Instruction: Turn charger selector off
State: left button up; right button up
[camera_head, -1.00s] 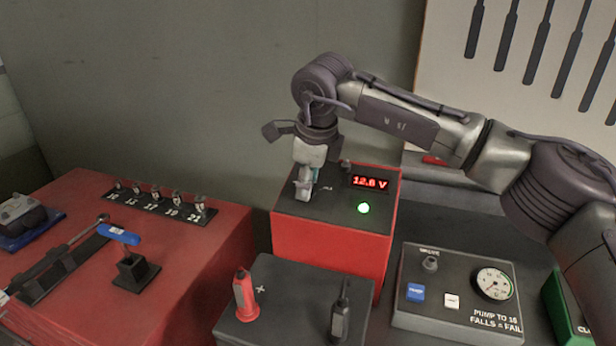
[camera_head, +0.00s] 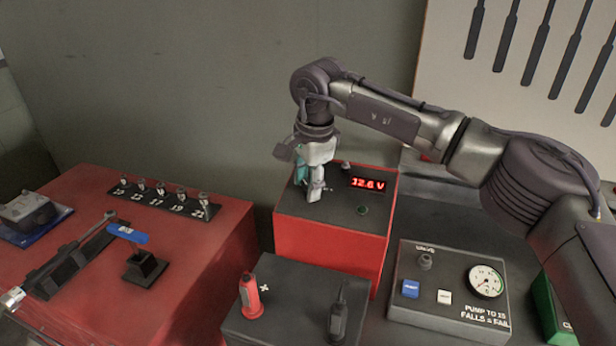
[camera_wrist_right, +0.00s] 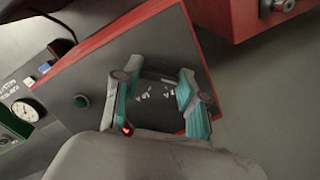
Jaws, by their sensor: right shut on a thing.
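The charger (camera_head: 330,240) is a red box with a black top panel, a red display (camera_head: 368,184) reading about 12.6 V and a small dark green lamp (camera_head: 362,210). My right gripper (camera_head: 314,196) points down onto the left part of that panel. It is shut on the charger selector, which its fingers and palm hide. In the right wrist view my right gripper (camera_wrist_right: 157,108) has its fingers at the panel, on either side of white markings (camera_wrist_right: 150,94). The lamp (camera_wrist_right: 81,101) looks unlit there. My left gripper is not in view.
A black battery box (camera_head: 285,310) with red (camera_head: 250,296) and black (camera_head: 338,313) clamps stands in front. A grey gauge box (camera_head: 450,290) is at right. A red bench (camera_head: 200,260) with sockets and a blue-handled tool (camera_head: 128,234) is at left.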

jog(key=shift+r+n, duration=0.1)
jog(key=shift+n, duration=0.3)
jog(key=o, duration=1.1)
jog(key=shift+o, duration=0.2)
notch_tip(320, 180, up, 12)
jog(key=s, duration=0.1)
jog(key=shift+s+d, duration=0.35)
jog(key=shift+d, duration=0.1)
